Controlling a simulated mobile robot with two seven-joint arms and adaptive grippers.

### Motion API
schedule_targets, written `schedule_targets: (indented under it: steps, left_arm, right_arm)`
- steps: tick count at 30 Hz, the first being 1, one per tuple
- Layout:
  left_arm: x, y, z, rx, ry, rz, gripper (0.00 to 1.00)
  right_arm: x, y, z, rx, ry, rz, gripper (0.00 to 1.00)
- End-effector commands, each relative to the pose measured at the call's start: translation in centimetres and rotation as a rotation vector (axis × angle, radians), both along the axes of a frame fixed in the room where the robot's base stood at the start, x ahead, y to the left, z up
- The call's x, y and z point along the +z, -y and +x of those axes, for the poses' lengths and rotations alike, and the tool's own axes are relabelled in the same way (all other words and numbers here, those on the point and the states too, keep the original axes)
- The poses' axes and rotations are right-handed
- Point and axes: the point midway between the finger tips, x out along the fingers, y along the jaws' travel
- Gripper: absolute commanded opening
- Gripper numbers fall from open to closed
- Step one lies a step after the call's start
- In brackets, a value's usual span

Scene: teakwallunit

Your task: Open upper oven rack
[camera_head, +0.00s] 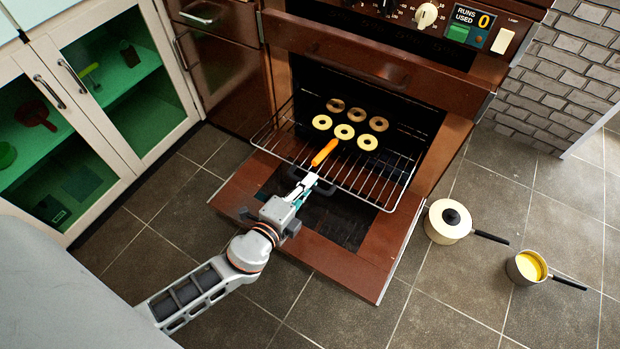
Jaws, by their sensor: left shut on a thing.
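The brown oven's door (385,262) is folded down and open. A wire rack (395,190) sticks out from the oven cavity over the door. Several pale ring-shaped pieces (344,131) lie on it, the rear ones darker in the shade. My left gripper (310,180) is at the rack's front edge, shut on the black handle (327,190) there; its fingers partly hide the handle. An orange, stick-like thing (324,152) extends just beyond the fingertips, over the rack; whether it touches them is unclear. My right gripper is not in view.
A lidded cream pot (447,222) and a small pan with yellow contents (526,267) stand on the tiled floor right of the door. A glass-fronted cabinet (95,110) is at left. A brick wall (560,80) is at right. Floor in front is clear.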

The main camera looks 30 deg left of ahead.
Motion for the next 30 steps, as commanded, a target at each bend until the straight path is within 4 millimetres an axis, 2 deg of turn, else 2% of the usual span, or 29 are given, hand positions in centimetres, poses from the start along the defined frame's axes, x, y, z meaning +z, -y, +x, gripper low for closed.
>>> schedule_targets:
  steps: [6, 7, 8, 9, 20, 23, 30]
  left_arm:
    - [0.0, 0.2, 0.0, -0.003, 0.0, -0.002, 0.0]
    - [0.0, 0.2, 0.0, -0.003, 0.0, -0.002, 0.17]
    - [0.0, 0.2, 0.0, -0.003, 0.0, -0.002, 0.25]
    - [0.0, 0.2, 0.0, -0.003, 0.0, -0.002, 0.27]
    - [0.0, 0.0, -0.2, -0.001, 0.0, 0.0, 0.27]
    - [0.2, 0.0, -1.0, -0.001, 0.0, 0.0, 0.27]
    - [0.7, 0.0, -4.5, -0.003, -0.004, 0.0, 0.27]
  right_arm:
    - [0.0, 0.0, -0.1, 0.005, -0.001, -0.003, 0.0]
    - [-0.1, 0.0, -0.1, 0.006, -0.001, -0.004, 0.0]
    - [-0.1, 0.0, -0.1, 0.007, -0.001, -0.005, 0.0]
    - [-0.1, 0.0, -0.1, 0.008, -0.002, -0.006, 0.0]
    - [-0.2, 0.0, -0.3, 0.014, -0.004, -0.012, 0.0]
    - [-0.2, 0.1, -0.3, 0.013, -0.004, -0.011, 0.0]
    - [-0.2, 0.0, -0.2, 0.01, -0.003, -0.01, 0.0]
